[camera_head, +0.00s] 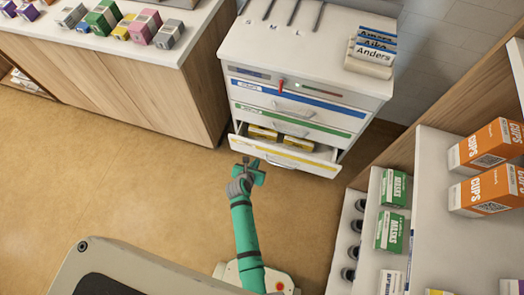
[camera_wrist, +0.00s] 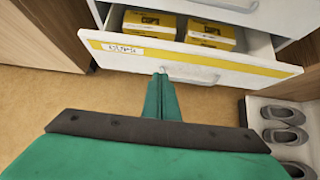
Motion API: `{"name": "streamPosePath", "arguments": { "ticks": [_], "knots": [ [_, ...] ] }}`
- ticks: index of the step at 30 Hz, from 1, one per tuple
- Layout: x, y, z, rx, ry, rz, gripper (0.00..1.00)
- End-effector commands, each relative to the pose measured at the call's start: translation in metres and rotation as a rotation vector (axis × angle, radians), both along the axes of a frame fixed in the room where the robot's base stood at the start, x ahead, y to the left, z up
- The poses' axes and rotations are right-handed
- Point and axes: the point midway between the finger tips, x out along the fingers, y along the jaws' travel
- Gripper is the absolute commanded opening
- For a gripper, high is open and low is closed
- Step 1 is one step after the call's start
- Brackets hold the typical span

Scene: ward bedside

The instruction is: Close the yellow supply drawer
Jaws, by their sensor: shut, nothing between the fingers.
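The yellow supply drawer (camera_head: 284,157) is the lowest drawer of a white cabinet and stands pulled out. Its front has a yellow stripe and a label, and yellow boxes lie inside. In the wrist view the drawer front (camera_wrist: 240,71) spans the upper part, with its handle (camera_wrist: 190,74) near the middle. My gripper (camera_head: 250,165) is shut and empty, just in front of the drawer face, left of its middle. In the wrist view the fingertips (camera_wrist: 162,75) reach up to the front by the left end of the handle. I cannot tell if they touch it.
The blue drawer (camera_head: 298,106) and green drawer (camera_head: 295,122) above are shut. A wooden counter (camera_head: 130,85) with boxes stands at the left. A white shelf (camera_head: 432,180) with cups, masks and shoes is close on the right. Floor is clear at the left.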

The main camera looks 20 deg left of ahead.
Motion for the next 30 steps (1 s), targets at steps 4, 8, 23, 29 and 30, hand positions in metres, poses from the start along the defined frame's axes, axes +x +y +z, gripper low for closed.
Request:
{"name": "streamPosePath", "arguments": {
  "ticks": [4,8,23,29,30],
  "knots": [
    [0.02,0.0,-0.02,0.0,0.001,-0.001,0.0],
    [0.036,0.0,-0.035,0.001,0.001,-0.001,0.0],
    [0.084,0.0,-0.044,0.004,-0.001,-0.002,0.0],
    [0.085,0.0,-0.044,0.003,0.0,-0.001,0.0],
    [0.085,0.0,-0.044,0.003,0.0,-0.001,0.0]
  ]
}}
